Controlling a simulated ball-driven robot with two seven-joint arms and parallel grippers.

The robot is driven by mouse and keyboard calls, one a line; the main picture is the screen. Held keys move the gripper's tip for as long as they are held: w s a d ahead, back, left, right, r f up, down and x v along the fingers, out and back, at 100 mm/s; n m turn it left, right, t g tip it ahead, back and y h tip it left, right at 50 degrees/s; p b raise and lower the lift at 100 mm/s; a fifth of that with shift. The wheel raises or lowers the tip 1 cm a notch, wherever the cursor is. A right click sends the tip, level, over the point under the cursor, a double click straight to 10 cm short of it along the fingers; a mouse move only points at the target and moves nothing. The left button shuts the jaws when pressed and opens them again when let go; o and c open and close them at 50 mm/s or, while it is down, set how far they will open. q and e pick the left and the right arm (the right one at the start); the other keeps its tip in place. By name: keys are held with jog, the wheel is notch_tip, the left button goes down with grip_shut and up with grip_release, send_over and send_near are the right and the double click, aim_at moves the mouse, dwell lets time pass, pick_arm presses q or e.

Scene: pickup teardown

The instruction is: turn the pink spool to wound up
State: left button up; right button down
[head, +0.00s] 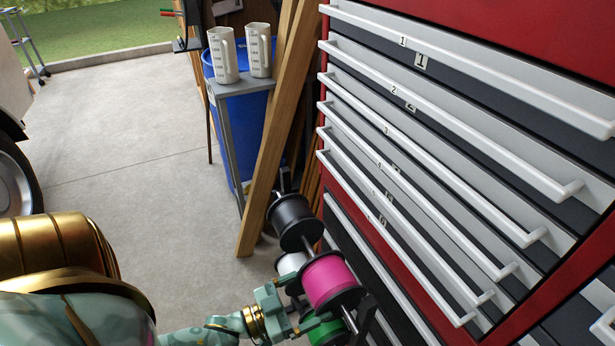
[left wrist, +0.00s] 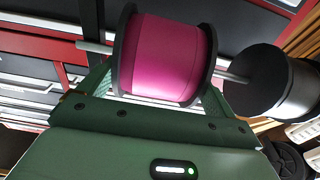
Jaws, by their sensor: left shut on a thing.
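The pink spool (head: 328,282) with black flanges sits on a thin metal rod in front of the tool chest. It also shows large in the left wrist view (left wrist: 164,60). My left gripper (head: 290,301) is at the near left side of the spool, its jaws shut on the spool. In the left wrist view the green gripper body (left wrist: 150,125) fills the lower part, with fingers at both sides of the spool. The fingertips are mostly hidden behind the spool. My right gripper is in neither view.
A black spool (head: 291,221) is on the same rod beyond the pink one. A green spool (head: 322,329) and a white spool (head: 290,263) lie close by. The red tool chest (head: 335,170) with white-handled drawers is right. A wooden plank (head: 268,150) leans behind. Open floor (head: 140,150) lies left.

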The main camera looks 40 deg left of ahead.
pick_arm(q)
jog(key=o, duration=0.7)
jog(key=p+v, duration=0.1)
jog(key=v, duration=1.5)
jog(key=shift+s, duration=0.2)
jog(key=shift+f, duration=0.1)
